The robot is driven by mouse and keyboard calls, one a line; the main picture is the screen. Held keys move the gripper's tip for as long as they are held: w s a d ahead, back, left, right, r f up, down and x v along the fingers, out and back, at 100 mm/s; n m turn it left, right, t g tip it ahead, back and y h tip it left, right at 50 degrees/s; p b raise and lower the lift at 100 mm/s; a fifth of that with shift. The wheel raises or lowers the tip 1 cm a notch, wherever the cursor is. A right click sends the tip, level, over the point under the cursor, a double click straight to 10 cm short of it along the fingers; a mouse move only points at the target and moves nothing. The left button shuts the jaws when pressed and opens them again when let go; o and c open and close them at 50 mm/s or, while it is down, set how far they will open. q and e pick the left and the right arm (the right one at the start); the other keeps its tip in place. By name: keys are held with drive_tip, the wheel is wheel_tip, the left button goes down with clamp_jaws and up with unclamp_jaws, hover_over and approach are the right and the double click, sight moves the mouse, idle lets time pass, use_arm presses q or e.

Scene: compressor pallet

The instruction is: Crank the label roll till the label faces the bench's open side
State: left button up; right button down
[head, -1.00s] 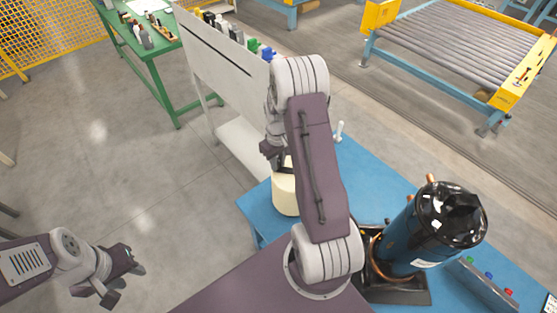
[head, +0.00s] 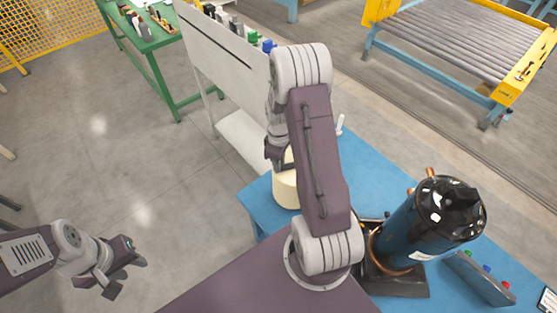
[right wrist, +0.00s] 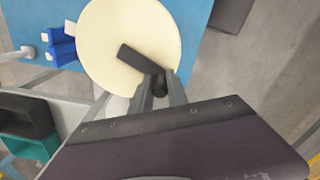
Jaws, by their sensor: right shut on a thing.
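The label roll (head: 284,190) is a cream drum at the left corner of the blue bench (head: 262,208), partly hidden by my right arm. In the right wrist view its round cream top (right wrist: 112,45) carries a dark crank bar (right wrist: 138,57) with a dark knob (right wrist: 160,86). My right gripper (right wrist: 159,84) is shut on the crank knob, above the roll. In the head view the right gripper (head: 275,153) is mostly hidden behind its arm. No label shows on the visible part of the roll. My left gripper (head: 128,277) is open and empty over the floor.
A black and blue compressor (head: 420,220) stands on the bench to the right, near a button box (head: 478,277). A white rack (head: 225,65) with small coloured parts stands behind the roll. A roller conveyor (head: 455,45) is at the back right. The floor at left is clear.

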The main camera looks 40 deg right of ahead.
drive_tip(key=shift+s+a+n, duration=0.1)
drive_tip(key=shift+s+n, duration=0.3)
drive_tip(key=shift+n, duration=0.2)
idle(0.3)
drive_tip(key=c, duration=1.3)
unclamp_jaws()
drive_tip(key=shift+r, duration=0.35)
wheel_tip(320, 180, up, 8)
drive_tip(key=shift+a+r+b, duration=0.1)
drive_tip(key=shift+r+b, duration=0.15)
drive_tip(key=shift+b, duration=0.3)
drive_tip(key=shift+f, duration=0.1)
